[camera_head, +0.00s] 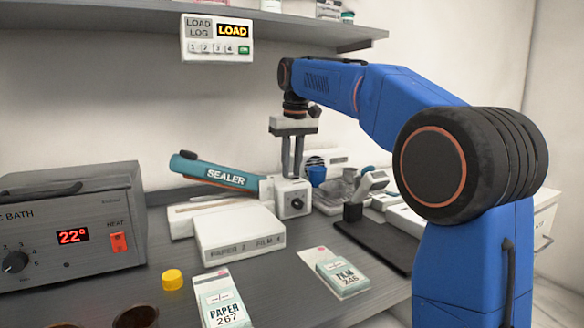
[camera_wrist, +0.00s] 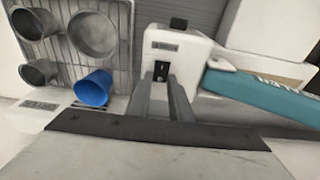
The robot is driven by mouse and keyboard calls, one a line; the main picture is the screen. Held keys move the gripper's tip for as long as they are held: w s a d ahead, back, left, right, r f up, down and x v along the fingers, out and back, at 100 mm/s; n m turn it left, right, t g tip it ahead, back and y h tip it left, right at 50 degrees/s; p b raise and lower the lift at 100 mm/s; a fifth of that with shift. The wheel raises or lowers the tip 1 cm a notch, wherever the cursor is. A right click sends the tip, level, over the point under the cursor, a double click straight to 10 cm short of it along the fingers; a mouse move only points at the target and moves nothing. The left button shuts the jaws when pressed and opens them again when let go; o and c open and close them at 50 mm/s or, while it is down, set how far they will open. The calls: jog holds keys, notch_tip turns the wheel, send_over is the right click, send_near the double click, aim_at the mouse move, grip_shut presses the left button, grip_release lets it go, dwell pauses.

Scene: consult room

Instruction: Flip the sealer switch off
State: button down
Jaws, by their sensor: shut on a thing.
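The sealer (camera_head: 215,173) has a teal arm marked SEALER, raised at a slant, with a white box (camera_head: 291,193) at its right end. In the wrist view the sealer's teal arm (camera_wrist: 255,95) runs to the right of the white box (camera_wrist: 176,48). The small dark switch (camera_wrist: 161,70) is on that box, between my fingers. My gripper (camera_head: 292,176) points down from above with its fingertips at the top of the box. In the wrist view my gripper (camera_wrist: 164,85) is shut on the switch. Its fingers partly hide the switch, and the head view does not show it clearly.
A white block marked PAPER 2 FILM 4 (camera_head: 240,243) stands before the sealer. A grey bath unit (camera_head: 75,228) is at left. PAPER (camera_head: 222,302) and FILM (camera_head: 342,274) packs and a yellow cap (camera_head: 172,279) lie in front. A blue cup (camera_wrist: 93,88) stands beside the box.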

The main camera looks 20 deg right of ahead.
aim_at(293, 177)
jog(key=c, duration=1.6)
grip_release()
jog(key=shift+s+d+r, duration=0.1)
jog(key=shift+s+r, duration=0.05)
jog(key=shift+r, duration=1.1)
jog(key=shift+s+a+r, duration=0.1)
jog(key=shift+s+r, duration=0.05)
jog(key=shift+r, duration=1.1)
jog(key=shift+s+d+r, duration=0.1)
jog(key=shift+s+r, duration=0.05)
jog(key=shift+r, duration=1.1)
